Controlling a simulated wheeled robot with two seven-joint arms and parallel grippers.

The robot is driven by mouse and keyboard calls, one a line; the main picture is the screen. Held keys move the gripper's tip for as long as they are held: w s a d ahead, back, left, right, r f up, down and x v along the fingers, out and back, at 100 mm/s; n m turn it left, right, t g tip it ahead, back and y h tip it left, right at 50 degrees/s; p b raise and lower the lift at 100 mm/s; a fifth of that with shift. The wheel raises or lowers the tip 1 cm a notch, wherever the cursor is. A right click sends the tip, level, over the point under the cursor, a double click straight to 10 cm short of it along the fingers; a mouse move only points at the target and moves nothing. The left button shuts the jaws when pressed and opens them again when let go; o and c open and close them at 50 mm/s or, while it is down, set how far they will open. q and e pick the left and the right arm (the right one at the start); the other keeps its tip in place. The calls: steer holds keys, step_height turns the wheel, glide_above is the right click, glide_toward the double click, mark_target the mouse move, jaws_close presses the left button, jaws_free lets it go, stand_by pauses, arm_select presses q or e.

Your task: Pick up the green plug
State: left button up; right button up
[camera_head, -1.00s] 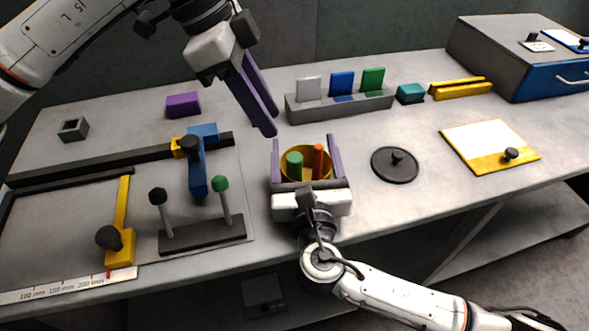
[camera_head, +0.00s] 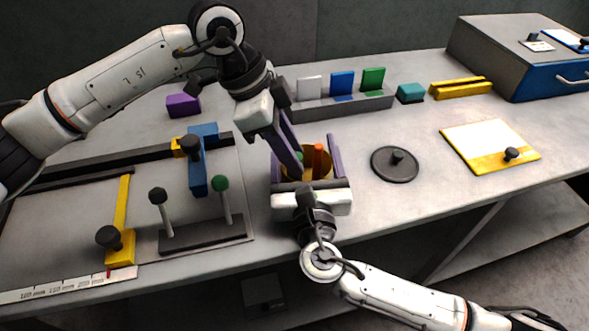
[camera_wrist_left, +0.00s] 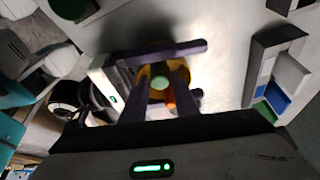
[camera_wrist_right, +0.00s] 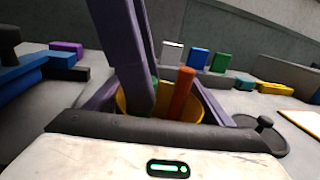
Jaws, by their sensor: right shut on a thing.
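The green plug (camera_wrist_left: 160,83) stands in the yellow cup (camera_wrist_left: 145,92) beside an orange plug (camera_wrist_right: 182,93). My left gripper (camera_head: 298,174) points down into the cup from above. In the left wrist view its purple fingers are open, one on each side of the green plug, with a gap visible. In the head view the fingers hide most of the green plug (camera_head: 299,156). My right gripper (camera_head: 306,160) is shut on the yellow cup at the table's front edge, one purple finger along each side.
A rack with grey, blue and green plates (camera_head: 372,79) stands behind the cup. A round black lid (camera_head: 395,165) lies to the right. A stand with black- and green-topped pegs (camera_head: 203,236) and a blue lever (camera_head: 196,172) are to the left.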

arm_select(q)
jaws_close()
steer(key=shift+r, duration=0.15)
step_height(320, 180, up, 10)
stand_by(0.3)
arm_select(e)
steer(key=o, duration=1.1)
